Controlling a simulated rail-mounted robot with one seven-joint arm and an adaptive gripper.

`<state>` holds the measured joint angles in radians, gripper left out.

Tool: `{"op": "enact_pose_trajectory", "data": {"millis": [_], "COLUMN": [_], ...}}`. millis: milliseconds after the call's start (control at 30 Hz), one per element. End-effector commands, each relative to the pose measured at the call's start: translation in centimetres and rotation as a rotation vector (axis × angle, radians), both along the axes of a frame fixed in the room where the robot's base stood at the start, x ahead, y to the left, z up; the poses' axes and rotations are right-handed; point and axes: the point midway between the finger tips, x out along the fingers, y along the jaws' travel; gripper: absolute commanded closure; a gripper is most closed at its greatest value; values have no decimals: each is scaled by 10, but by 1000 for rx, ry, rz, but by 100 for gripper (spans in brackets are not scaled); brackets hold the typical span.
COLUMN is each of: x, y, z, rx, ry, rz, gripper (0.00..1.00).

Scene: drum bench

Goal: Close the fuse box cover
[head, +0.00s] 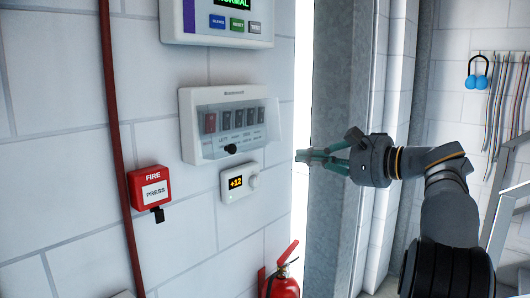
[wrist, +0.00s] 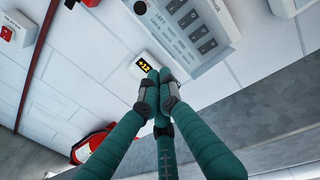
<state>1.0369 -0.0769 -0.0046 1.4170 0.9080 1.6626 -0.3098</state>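The white fuse box (head: 187,140) is on the wall, with several dark switches and one red switch. Its clear cover (head: 272,124) lies over the switches, with a black knob (head: 230,149) at its lower edge. The cover reaches past the box's right side and seems to stand off the front; I cannot tell its exact angle. In the wrist view the fuse box (wrist: 215,62) is at the upper right, partly cut off. My gripper (head: 301,156) is right of the box, apart from it. Its green fingers (wrist: 158,88) come together at the tips, with nothing visible between them.
A thermostat (head: 239,186) reading +12 is just below the fuse box. An alarm panel (head: 218,38) is above. A red fire button (head: 150,188) and red pipe (head: 117,120) are left. A fire extinguisher (head: 284,287) is below. A grey pillar (head: 335,90) stands beside my gripper.

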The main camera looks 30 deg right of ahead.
Motion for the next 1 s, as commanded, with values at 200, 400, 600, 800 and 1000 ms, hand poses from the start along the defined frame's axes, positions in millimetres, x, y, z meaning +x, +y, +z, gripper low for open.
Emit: {"op": "enact_pose_trajectory", "data": {"millis": [200,400,600,800,1000], "x": [41,77,102,112,112], "y": [19,35,44,47,47], "z": [-1,-7,-10,-14,-15], "rx": [0,-2,-3,-4,-4], "ry": [0,0,-1,-2,-3], "rz": [5,4,1,0,-1], "gripper": [100,100,100,100,100]}}
